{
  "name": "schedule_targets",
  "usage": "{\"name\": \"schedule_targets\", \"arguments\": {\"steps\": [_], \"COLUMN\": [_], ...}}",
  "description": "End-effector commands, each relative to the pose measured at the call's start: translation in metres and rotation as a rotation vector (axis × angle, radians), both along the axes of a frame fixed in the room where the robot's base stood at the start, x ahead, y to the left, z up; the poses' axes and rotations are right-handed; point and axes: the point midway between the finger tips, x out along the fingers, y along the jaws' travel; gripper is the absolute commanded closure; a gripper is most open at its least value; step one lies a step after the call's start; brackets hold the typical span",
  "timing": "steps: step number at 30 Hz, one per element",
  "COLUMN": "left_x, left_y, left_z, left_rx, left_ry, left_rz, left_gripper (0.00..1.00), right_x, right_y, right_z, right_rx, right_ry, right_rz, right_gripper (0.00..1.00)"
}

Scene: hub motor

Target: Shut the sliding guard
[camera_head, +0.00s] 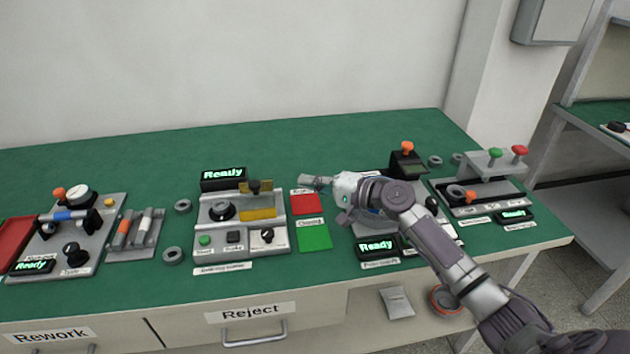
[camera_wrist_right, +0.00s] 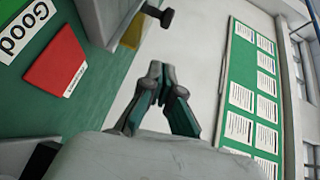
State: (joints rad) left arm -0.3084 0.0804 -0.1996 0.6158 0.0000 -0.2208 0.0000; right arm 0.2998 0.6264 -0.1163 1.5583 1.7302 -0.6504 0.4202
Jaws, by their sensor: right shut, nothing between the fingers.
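The sliding guard appears to be the yellow panel (camera_head: 266,186) with a dark knob (camera_head: 254,186) at the back of the middle station. A second yellow strip (camera_head: 258,214) lies in front of it, and a dark round seat (camera_head: 221,211) shows to their left. My right gripper (camera_head: 306,180) is shut and empty, to the right of the knob and apart from it. In the right wrist view my shut fingertips (camera_wrist_right: 155,70) point past a yellow part (camera_wrist_right: 133,32) and a dark knob (camera_wrist_right: 158,14), touching neither. My left gripper is out of view.
A red mat (camera_head: 306,204) and a green mat (camera_head: 314,237) lie right of the middle station. A "Ready" display (camera_head: 223,179) stands behind it. My right arm partly covers the station on the right (camera_head: 375,222). Loose grey rings (camera_head: 173,255) lie left.

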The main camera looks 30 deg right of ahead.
Motion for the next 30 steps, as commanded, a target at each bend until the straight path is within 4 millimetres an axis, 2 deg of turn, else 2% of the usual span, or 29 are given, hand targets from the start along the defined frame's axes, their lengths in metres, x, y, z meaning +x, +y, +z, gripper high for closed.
{"name": "schedule_targets", "arguments": {"steps": [3,7,12,15,30], "left_x": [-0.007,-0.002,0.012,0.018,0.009], "left_y": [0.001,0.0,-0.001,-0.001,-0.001], "left_z": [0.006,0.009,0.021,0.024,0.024], "left_rx": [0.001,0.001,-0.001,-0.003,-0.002], "left_ry": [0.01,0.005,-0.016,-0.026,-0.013], "left_rz": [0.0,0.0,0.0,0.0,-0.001], "left_gripper": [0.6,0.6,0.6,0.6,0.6], "right_x": [0.022,0.043,0.044,0.045,0.046], "right_y": [0.017,0.033,0.058,0.066,0.075], "right_z": [0.001,-0.003,-0.007,-0.009,-0.011], "right_rx": [0.003,0.002,-0.001,0.0,0.0], "right_ry": [-0.002,-0.001,0.001,0.0,0.0], "right_rz": [0.001,0.001,0.003,0.001,0.002], "right_gripper": [1.0,1.0,1.0,1.0,1.0]}}
